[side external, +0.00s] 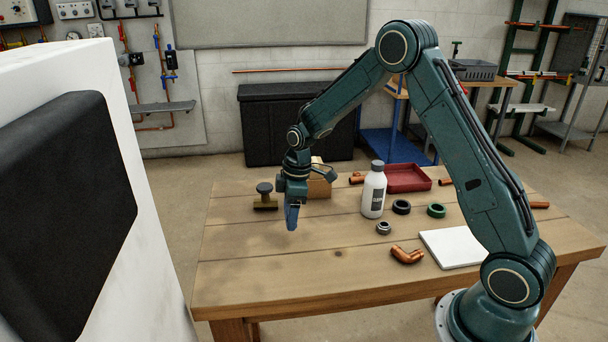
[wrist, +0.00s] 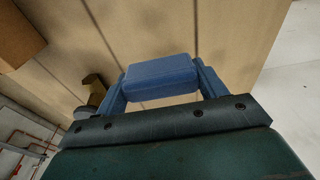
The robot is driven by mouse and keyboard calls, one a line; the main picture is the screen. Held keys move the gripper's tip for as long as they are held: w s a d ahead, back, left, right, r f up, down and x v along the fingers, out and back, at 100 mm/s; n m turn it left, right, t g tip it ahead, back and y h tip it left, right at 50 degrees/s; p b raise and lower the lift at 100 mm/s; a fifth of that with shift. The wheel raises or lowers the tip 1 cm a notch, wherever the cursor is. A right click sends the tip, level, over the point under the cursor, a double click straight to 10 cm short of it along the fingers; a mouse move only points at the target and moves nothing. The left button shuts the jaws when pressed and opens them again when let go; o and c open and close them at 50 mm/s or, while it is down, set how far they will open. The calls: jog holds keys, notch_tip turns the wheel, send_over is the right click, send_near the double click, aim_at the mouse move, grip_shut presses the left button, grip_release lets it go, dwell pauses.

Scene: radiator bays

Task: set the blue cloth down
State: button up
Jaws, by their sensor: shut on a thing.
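The blue cloth (wrist: 160,78) is a small folded block in the wrist view, held between my two fingers. In the side view the cloth (side external: 292,217) hangs at the tip of my downward-pointing gripper (side external: 291,204). My gripper is shut on it, over the left part of the wooden table (side external: 300,277). I cannot tell how wide the gap is between the cloth and the tabletop. The far side of the cloth is hidden.
A dark-knobbed brush-like tool (side external: 265,198) and a cardboard box (side external: 319,184) stand close to my gripper. The front-left tabletop is clear.

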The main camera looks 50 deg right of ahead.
aim_at(291, 237)
jog(key=shift+f, duration=0.55)
jog(key=shift+f, duration=2.1)
jog(key=shift+f, duration=0.15)
jog(key=o, duration=1)
jog(key=r, duration=0.4)
jog(key=d+r, duration=0.1)
jog(key=r, duration=0.3)
jog(key=s+r, duration=0.1)
jog(key=r, duration=0.3)
jog(key=shift+s+d+r, duration=0.1)
jog(key=shift+d, duration=0.05)
